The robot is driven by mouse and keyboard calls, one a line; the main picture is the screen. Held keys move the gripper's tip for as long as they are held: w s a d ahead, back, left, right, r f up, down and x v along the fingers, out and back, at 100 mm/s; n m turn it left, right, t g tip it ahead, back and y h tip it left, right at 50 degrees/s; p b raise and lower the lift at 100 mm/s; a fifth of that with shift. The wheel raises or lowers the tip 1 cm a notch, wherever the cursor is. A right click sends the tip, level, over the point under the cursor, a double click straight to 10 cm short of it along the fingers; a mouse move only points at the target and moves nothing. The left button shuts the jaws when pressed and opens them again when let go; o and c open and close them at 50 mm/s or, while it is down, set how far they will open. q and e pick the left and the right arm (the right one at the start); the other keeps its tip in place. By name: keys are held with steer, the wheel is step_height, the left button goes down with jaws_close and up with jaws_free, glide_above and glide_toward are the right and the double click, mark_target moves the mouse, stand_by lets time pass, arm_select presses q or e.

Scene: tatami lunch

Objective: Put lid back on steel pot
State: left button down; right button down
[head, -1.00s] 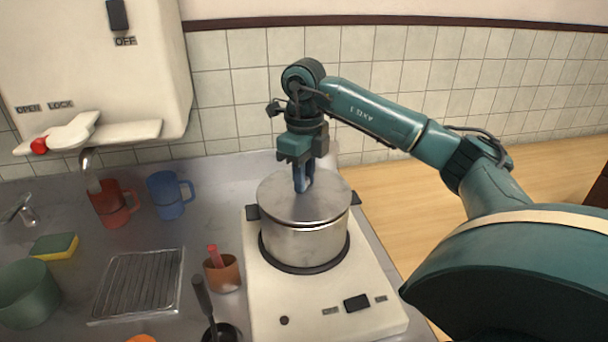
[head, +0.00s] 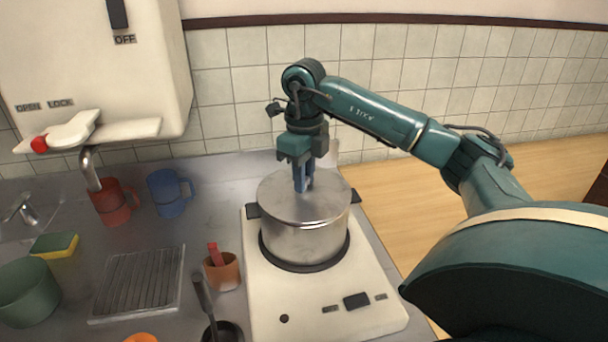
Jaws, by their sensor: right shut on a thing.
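The steel pot (head: 304,243) stands on the burner of the white stove, with a dark handle at each side. Its steel lid (head: 275,203) lies level over the pot's top, and I see no gap at the rim from here. My right gripper (head: 303,188) points straight down over the middle of the lid. Its blue fingers are shut on the lid's knob, which the fingers mostly hide. My left gripper is not in view.
The white stove (head: 270,307) has a dark knob at its front. Left of it stand an orange-brown cup (head: 222,273), a dark ladle (head: 205,297), a metal rack (head: 138,285), a red mug (head: 114,205) and a blue mug (head: 168,193). A white heater (head: 90,60) hangs above the counter.

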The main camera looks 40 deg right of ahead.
stand_by(0.4)
steer(key=c, duration=1.2)
jaws_free()
steer(key=shift+o, duration=0.4)
steer(key=o, duration=0.4)
steer(key=shift+r+p, duration=2.85)
steer(key=shift+r, duration=0.7)
